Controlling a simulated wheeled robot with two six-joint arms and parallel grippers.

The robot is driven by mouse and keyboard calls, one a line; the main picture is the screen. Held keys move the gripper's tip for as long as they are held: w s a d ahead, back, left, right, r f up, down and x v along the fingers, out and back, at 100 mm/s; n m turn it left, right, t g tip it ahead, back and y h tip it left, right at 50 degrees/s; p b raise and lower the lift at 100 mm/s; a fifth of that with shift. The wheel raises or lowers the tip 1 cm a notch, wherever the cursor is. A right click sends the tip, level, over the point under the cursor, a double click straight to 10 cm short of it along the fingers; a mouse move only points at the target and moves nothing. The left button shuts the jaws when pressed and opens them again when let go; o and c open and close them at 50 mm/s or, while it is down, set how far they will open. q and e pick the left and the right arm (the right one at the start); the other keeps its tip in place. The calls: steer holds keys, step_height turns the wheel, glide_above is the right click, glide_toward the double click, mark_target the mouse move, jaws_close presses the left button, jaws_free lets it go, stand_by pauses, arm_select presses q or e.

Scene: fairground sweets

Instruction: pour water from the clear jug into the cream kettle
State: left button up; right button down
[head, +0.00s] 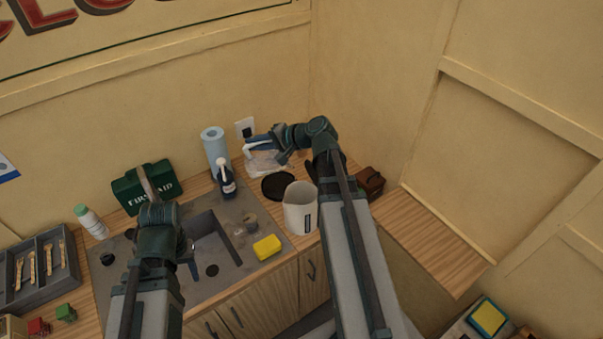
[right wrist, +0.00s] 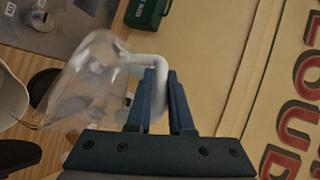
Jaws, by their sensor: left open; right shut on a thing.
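The clear jug (head: 268,163) is in my right gripper (head: 262,143), which is shut on its white handle (right wrist: 152,62) near the back wall. In the right wrist view the jug body (right wrist: 92,80) extends left of the fingers. I cannot tell its tilt or water level. The cream kettle (head: 300,212) stands upright and open-topped on the counter, nearer than the jug and to its right; my right forearm hides part of it. Its pale edge also shows in the right wrist view (right wrist: 8,97). My left gripper (head: 190,262) is open over the sink area, partly hidden by its wrist.
A black disc (head: 278,187) lies between the jug and the kettle. A dark bottle with a white pump (head: 227,182) and a blue paper roll (head: 214,148) stand left of the jug. A yellow sponge (head: 267,247), a green first-aid box (head: 170,183) and a grey tray (head: 17,293) also crowd the counter.

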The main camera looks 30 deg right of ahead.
mark_target(249, 153)
steer(key=shift+s+d+r+t+y+b, duration=0.2)
steer(key=shift+d+r+t+y+b, duration=0.1)
steer(key=shift+d+r, duration=0.1)
stand_by(1.3)
steer(key=shift+s+d+r+m+y, duration=0.25)
steer(key=shift+d+m+y, duration=0.05)
steer(key=shift+d, duration=0.2)
stand_by(0.5)
steer(key=shift+a, duration=0.1)
steer(key=a, duration=0.1)
steer(key=w+a+f+g+h+p, duration=0.1)
steer(key=a+f+n+h+p, duration=0.1)
steer(key=shift+w+a+f, duration=0.1)
steer(key=shift+w+f, duration=0.1)
steer(key=shift+w, duration=0.05)
steer(key=shift+a+f+g+h, duration=0.1)
steer(key=shift+f+g+h, duration=0.2)
steer(key=shift+h, duration=0.1)
steer(key=shift+w+f, duration=0.1)
steer(key=shift+f, duration=0.05)
steer(key=shift+w+a+f+n+g+h, duration=0.15)
steer(key=shift+a+f+g+h, duration=0.15)
steer(key=shift+f, duration=0.2)
steer(key=shift+w+a+f+n+g+h, duration=0.1)
steer(key=shift+a+f+n+g+h, duration=0.1)
steer(key=shift+f+h, duration=0.25)
steer(key=shift+f, duration=0.15)
stand_by(0.6)
